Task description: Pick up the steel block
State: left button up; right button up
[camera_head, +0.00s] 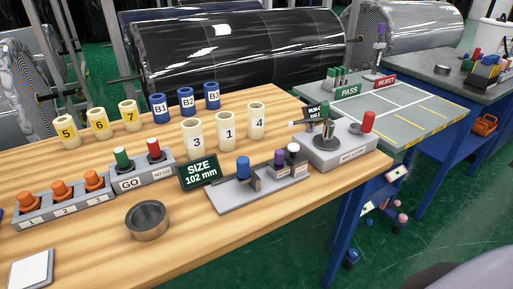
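I cannot tell for sure which thing is the steel block. A flat, pale grey square piece (31,270) lies on the wooden table at the bottom left, near the picture's edge. A round, hollow steel ring (147,236) sits on the table to its right, apart from it. A grey stepped fixture (228,197) holds a blue, a purple and a white-topped peg. Neither of my grippers shows in this view, and nothing is seen held.
The wooden table (100,262) is bare around the ring. Behind stand numbered cream cylinders (225,132), blue cylinders (186,101), a SIZE sign (199,172), GO blocks (143,180) and a grey tester (340,150). A PASS/REJECT bench (400,124) is at right.

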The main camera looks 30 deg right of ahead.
aim_at(278, 168)
jog(key=k+l+z, duration=0.1)
jog(key=l, duration=0.75)
jog(key=l+z, duration=0.15)
jog(key=l, duration=0.7)
